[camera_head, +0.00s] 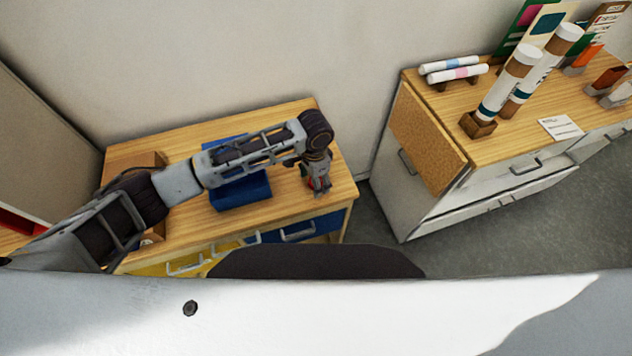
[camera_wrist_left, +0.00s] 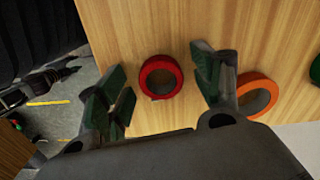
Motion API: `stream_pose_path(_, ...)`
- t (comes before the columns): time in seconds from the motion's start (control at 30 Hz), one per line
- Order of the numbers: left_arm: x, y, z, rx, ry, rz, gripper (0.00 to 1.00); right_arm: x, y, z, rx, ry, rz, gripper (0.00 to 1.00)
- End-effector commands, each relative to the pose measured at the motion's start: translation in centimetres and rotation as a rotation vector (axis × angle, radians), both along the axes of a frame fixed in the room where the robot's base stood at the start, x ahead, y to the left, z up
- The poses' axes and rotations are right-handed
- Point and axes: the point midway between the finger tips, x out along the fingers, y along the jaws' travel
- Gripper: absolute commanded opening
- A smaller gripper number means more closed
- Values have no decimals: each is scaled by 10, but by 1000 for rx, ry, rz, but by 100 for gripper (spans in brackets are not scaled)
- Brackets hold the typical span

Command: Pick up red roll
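The red roll (camera_wrist_left: 149,68) is a red ring lying flat on the wooden table top in the left wrist view. My left gripper (camera_wrist_left: 161,88) is open, with one finger on each side of the roll in the picture, and neither finger visibly grips it. In the head view my left gripper (camera_head: 319,186) points down over the right part of the wooden table. A bit of red shows beside its fingers there, mostly hidden by the gripper. My right gripper is not in view.
An orange roll (camera_wrist_left: 257,95) lies just right of the right finger, and a green item (camera_wrist_left: 316,70) sits at the picture's right edge. A blue box (camera_head: 240,192) stands left of the gripper on the table. Another cabinet (camera_head: 420,190) stands to the right across a floor gap.

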Motion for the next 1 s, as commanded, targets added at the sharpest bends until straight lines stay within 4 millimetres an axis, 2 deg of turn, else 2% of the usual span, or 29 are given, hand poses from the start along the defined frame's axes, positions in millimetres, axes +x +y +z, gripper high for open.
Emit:
stream_pose_path(0.03,0,0,0,0,0,0,58,0,-1,0,-1,0,0,40)
stream_pose_path(0.3,0,0,0,0,0,0,25,0,-3,0,-3,0,1,40)
stream_pose_path(0.73,0,0,5,0,-1,0,24,0,-4,-1,-4,0,1,40)
stream_pose_path(1.0,1,0,33,-2,-1,-1,24,0,-3,-4,-3,0,1,40)
